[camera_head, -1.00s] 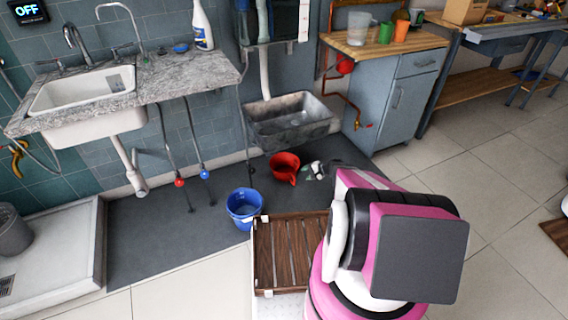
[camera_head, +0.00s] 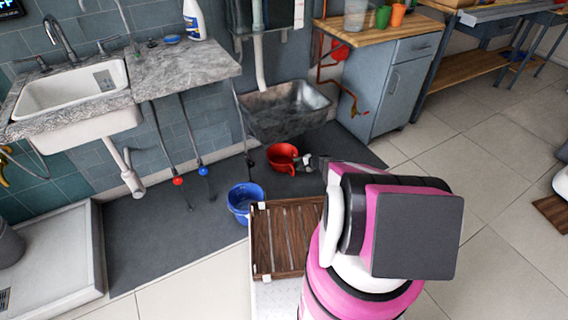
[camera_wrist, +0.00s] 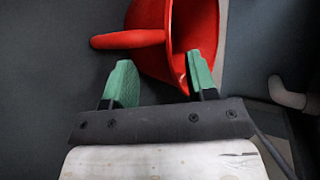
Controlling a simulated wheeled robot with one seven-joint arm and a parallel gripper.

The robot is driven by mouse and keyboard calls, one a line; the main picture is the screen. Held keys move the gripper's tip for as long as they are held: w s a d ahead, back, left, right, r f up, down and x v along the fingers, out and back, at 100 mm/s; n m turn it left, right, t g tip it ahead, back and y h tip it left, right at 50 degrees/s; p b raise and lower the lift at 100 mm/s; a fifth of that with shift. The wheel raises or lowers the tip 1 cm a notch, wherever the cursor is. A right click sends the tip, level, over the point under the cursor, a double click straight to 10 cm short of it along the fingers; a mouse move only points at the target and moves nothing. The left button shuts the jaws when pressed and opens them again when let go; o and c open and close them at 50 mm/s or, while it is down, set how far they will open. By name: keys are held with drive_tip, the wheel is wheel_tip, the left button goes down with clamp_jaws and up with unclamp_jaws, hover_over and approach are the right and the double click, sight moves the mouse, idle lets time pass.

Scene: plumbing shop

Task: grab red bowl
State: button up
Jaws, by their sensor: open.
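The red bowl (camera_head: 280,160) is on the dark floor mat below the wall basin. In the wrist view the red bowl (camera_wrist: 150,62) fills the top middle, with a handle-like part sticking out to the left and its opening toward the right. My gripper (camera_head: 302,162) is at the bowl's right side in the head view. In the wrist view my gripper (camera_wrist: 160,72) is open, with green fingertips apart. The right fingertip overlaps the bowl's opening by the rim, the left one is outside below the handle. I cannot tell whether either touches.
A blue bucket (camera_head: 244,200) stands left of the red bowl. A wooden slatted rack (camera_head: 284,238) lies in front. The grey basin (camera_head: 286,110) hangs close behind the bowl. A grey cabinet (camera_head: 402,92) stands to the right. Tiled floor at right is mostly clear.

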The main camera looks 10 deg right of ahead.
sight(292, 163)
drive_tip(key=x, duration=0.4)
drive_tip(key=shift+w+a+f, duration=0.1)
drive_tip(key=shift+w+f, duration=0.1)
drive_tip(key=shift+w, duration=0.05)
drive_tip(key=c, duration=0.9)
drive_tip(key=shift+r, duration=0.2)
